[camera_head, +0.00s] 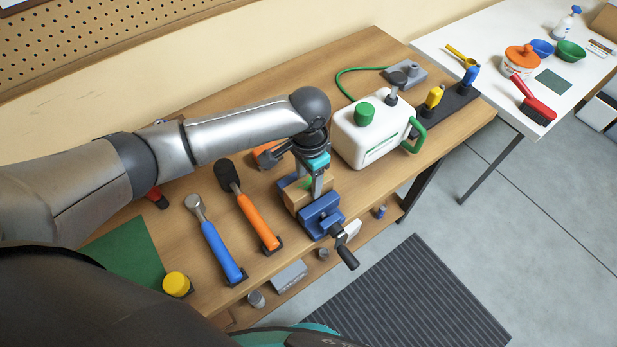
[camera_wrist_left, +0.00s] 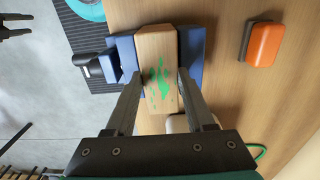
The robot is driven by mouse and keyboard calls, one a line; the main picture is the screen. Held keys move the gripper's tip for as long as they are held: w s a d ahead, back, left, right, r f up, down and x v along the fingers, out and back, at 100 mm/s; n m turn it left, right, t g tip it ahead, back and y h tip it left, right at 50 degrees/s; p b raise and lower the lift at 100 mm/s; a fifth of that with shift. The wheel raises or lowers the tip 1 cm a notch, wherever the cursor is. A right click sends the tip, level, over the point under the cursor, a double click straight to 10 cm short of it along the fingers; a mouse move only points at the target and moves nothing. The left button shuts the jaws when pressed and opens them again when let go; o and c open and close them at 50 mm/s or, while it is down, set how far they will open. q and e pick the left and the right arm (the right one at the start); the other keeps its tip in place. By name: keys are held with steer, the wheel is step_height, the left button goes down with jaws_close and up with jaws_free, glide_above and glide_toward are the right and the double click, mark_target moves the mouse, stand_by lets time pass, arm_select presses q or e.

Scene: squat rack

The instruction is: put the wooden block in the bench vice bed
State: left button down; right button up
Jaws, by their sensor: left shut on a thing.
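The wooden block (camera_wrist_left: 157,50), light brown with green paint marks, is between the two blue jaws of the bench vice (camera_wrist_left: 190,45) in the left wrist view. My left gripper (camera_wrist_left: 160,78) is shut on it, one finger on each side. In the head view my left gripper (camera_head: 316,180) reaches down over the vice (camera_head: 321,216), and the block (camera_head: 295,198) shows partly behind its fingers. I cannot tell whether the block rests on the bed or hangs just above it. My right gripper (camera_wrist_left: 18,26) shows at the left wrist view's edge, its fingers apart and empty.
An orange-handled hammer (camera_head: 258,222) and a blue-handled tool (camera_head: 222,250) lie left of the vice. A white canister (camera_head: 370,135) stands behind it to the right. An orange-topped item (camera_wrist_left: 264,44) lies close by on the workbench (camera_head: 300,75).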

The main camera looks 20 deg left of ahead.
arm_select(q)
steer(key=shift+c, duration=1.3)
jaws_free()
step_height(320, 180, up, 12)
steer(key=shift+r+p, duration=0.15)
steer(key=shift+p, duration=0.3)
